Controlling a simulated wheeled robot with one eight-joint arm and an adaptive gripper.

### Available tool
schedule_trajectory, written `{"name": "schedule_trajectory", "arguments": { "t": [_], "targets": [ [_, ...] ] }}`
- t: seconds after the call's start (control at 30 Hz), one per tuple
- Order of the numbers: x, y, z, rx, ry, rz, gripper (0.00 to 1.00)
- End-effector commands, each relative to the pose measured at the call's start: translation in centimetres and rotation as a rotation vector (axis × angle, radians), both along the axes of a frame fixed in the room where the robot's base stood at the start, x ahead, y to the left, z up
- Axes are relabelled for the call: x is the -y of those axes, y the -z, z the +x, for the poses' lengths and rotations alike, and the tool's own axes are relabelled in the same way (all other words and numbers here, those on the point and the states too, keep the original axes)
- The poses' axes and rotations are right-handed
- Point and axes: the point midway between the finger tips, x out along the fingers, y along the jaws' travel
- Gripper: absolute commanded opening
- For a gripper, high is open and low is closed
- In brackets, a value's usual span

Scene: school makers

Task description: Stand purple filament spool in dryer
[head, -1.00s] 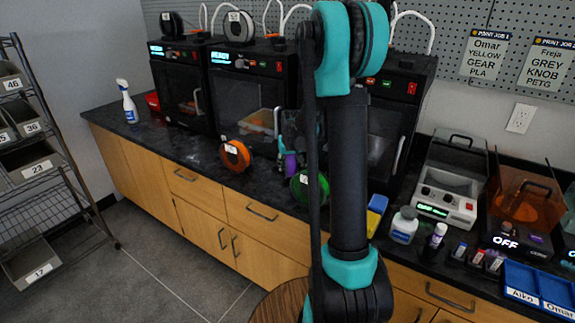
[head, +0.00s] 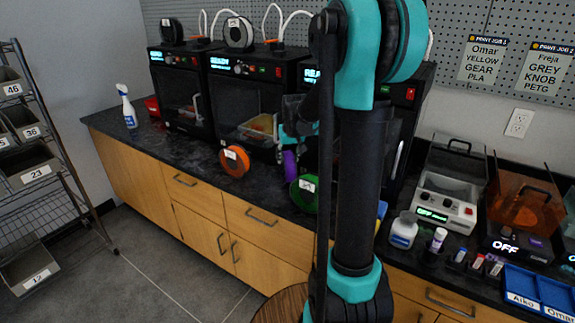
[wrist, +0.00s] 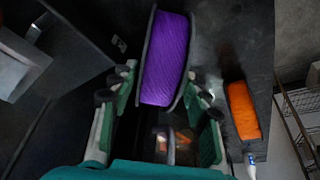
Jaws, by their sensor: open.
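The purple filament spool (wrist: 164,58) stands on edge on the black counter in the wrist view. My gripper (wrist: 160,88) is open, with one finger on each side of the spool; I cannot tell whether they touch it. In the head view the purple spool (head: 290,163) shows partly, between the orange and green spools, beside my arm. A light grey box with a green display (head: 446,200) and a raised lid, seemingly the dryer, stands at the right of the counter.
An orange spool (head: 234,161) and a green spool (head: 304,194) stand near the counter's front edge. Black printers (head: 245,90) line the back.

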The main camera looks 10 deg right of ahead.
Motion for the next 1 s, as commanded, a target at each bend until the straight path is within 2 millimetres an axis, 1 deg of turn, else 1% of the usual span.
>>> {"name": "schedule_trajectory", "arguments": {
  "t": [0.03, 0.1, 0.27, 0.37, 0.4, 0.47, 0.5, 0.6, 0.7, 0.77, 0.83, 1.0],
  "targets": [
    [0.0, -0.8, -0.4, 0.0, 0.0, 0.0, 0.47],
    [0.0, -1.7, -0.7, 0.0, 0.0, 0.0, 0.47],
    [0.0, -3.1, -1.3, 0.0, 0.0, 0.0, 0.47],
    [0.0, -3.9, -1.6, 0.0, 0.0, 0.0, 0.59],
    [0.0, -4.6, -1.9, 0.0, 0.0, 0.0, 0.63],
    [0.1, -6.1, -2.4, 0.001, 0.0, 0.0, 0.63],
    [0.1, -7.2, -2.8, 0.001, 0.0, 0.0, 0.63],
    [0.2, -9.6, -3.9, 0.001, 0.0, 0.0, 0.63],
    [0.2, -11.2, -4.6, 0.001, 0.0, 0.0, 0.63],
    [0.2, -11.4, -4.7, 0.001, 0.0, 0.0, 0.63],
    [0.2, -10.9, -4.5, 0.001, 0.0, 0.0, 0.63],
    [0.2, -8.0, -3.2, 0.001, 0.0, 0.0, 0.63]
  ]
}}
